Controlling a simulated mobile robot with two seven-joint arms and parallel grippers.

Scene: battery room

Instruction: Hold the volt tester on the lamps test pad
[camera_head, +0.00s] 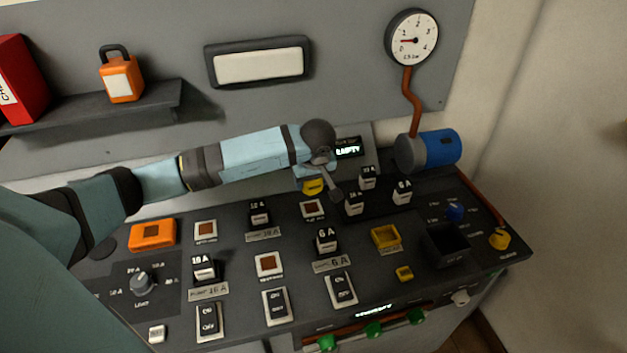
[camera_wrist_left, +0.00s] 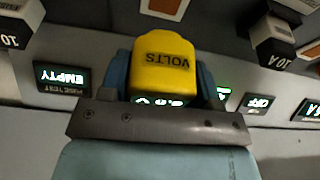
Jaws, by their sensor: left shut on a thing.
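The yellow volt tester (camera_head: 313,187) is held in my left gripper (camera_head: 316,177) above the back middle of the sloping panel. In the left wrist view the tester (camera_wrist_left: 166,60), marked VOLTS upside down, sits between the blue fingers, with a small lit display partly hidden below it. Several orange-brown square pads in white frames lie on the panel: one (camera_head: 312,209) just in front of the tester, others at the left (camera_head: 206,230) and middle (camera_head: 269,264). Their labels are too small to read, so I cannot tell which is the lamps pad. Contact under the tester is hidden.
Fuse blocks marked 6 A (camera_head: 326,240) and 16 A (camera_head: 204,268) stand on the panel. More fuses (camera_head: 402,192) stand close right of my gripper. A display (camera_head: 348,149) reads EMPTY. A blue cylinder (camera_head: 440,148), yellow tray (camera_head: 386,237) and dark bin (camera_head: 446,244) are at right.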

